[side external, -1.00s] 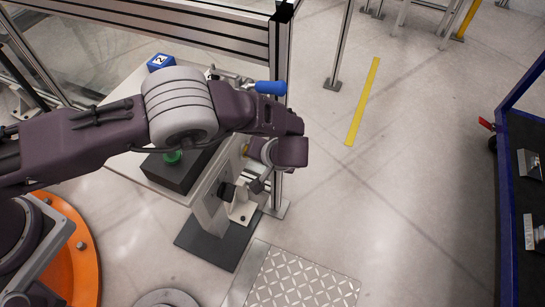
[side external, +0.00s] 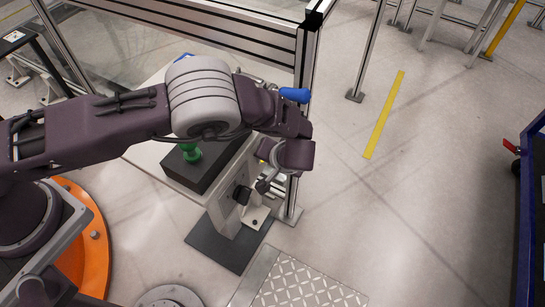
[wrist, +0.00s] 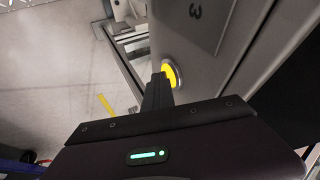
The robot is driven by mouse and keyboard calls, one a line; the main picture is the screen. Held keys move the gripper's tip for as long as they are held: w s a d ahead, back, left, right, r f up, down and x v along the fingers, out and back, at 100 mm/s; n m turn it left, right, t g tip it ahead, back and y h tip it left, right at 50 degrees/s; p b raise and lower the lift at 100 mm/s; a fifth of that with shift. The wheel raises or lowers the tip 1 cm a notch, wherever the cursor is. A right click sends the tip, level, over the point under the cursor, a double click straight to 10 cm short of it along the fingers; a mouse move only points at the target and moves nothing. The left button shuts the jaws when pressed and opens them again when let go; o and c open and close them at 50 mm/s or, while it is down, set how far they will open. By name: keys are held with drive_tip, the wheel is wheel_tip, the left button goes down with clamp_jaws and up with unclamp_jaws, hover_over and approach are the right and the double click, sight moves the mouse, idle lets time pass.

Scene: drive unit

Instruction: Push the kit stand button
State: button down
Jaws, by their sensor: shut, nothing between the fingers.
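The kit stand is a grey panel marked 3 (wrist: 197,13) in the wrist view, with a round yellow button (wrist: 170,73) in a metal ring on its face. My gripper (wrist: 158,77) is shut and empty. Its fingertips overlap the near side of the button in the picture; I cannot tell whether they touch it or press it. In the side view the grey stand post (side external: 228,217) shows below my wrist, and my fingers and most of the button area are hidden or too small to make out.
A blue handle (side external: 295,95) is close behind my wrist. An aluminium frame post (side external: 307,60) rises behind. The floor to the right is open, with a yellow stripe (side external: 384,115).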

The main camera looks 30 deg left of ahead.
drive_tip(key=s+d+r, duration=0.3)
drive_tip(key=d+r, duration=0.5)
drive_tip(key=shift+s+d, duration=0.35)
